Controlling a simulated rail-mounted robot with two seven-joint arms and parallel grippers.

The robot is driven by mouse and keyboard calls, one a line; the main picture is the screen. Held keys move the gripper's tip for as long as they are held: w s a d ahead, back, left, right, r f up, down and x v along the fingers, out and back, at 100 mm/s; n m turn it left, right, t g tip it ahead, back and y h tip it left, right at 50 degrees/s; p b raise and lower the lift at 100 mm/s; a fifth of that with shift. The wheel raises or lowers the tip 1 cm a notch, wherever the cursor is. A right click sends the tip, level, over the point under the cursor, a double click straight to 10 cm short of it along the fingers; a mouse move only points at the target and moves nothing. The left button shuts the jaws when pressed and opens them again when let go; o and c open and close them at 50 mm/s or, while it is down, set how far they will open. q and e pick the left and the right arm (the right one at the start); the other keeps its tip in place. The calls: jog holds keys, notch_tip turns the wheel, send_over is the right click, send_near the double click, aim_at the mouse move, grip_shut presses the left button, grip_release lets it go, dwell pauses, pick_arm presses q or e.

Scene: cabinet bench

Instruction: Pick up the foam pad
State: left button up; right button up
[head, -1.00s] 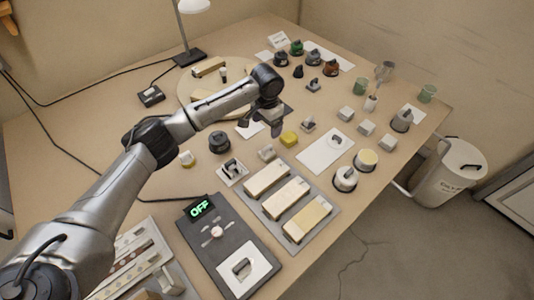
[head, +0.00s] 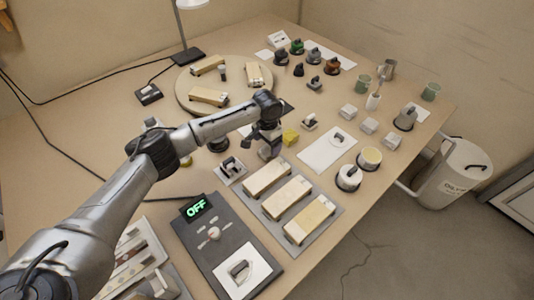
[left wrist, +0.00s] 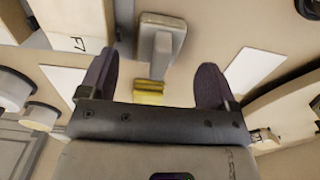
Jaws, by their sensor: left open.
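My left gripper (head: 267,150) is low over the middle of the bench in the head view. It is open; its two dark fingers stand apart in the left wrist view (left wrist: 152,80). Beyond and between the fingertips there lies a small grey pad with a raised grip (left wrist: 160,42), apart from both fingers. In the head view the gripper hides most of this spot. A yellow block (head: 290,138) sits just right of the gripper; it shows between the fingers as a yellow patch (left wrist: 148,92). No label shows which is the foam pad. My right gripper is not in view.
A grey tray with pale bars (head: 290,197) lies in front of the gripper, near a dark panel reading OFF (head: 222,240). A round board (head: 190,103) with bars lies behind. Right stand a white sheet (head: 318,155), small grey blocks (head: 368,126) and round pots (head: 369,158).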

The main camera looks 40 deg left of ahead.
aim_at(267, 148)
pick_arm(q)
notch_tip(267, 148, down, 3)
jog(key=shift+f+b, duration=0.1)
jog(key=shift+b, duration=0.4)
jog(key=shift+c, duration=0.5)
jog(key=c, duration=1)
jog(key=shift+r, duration=0.2)
jog(key=r+p, duration=0.1)
jog(key=r, duration=0.1)
jog(key=d+r+p, duration=0.1)
jog(key=r+p, duration=0.1)
jog(key=shift+r, duration=0.4)
jog(key=shift+d+r+p, duration=0.55)
jog(key=shift+d+r, duration=0.45)
jog(key=shift+d, duration=0.8)
jog(key=shift+d+r+p, duration=0.6)
jog(key=shift+d+r, duration=0.4)
jog(key=shift+d, duration=0.75)
jog(key=shift+d+r+p, duration=0.55)
jog(key=shift+d+r, duration=0.45)
jog(key=shift+d, duration=0.8)
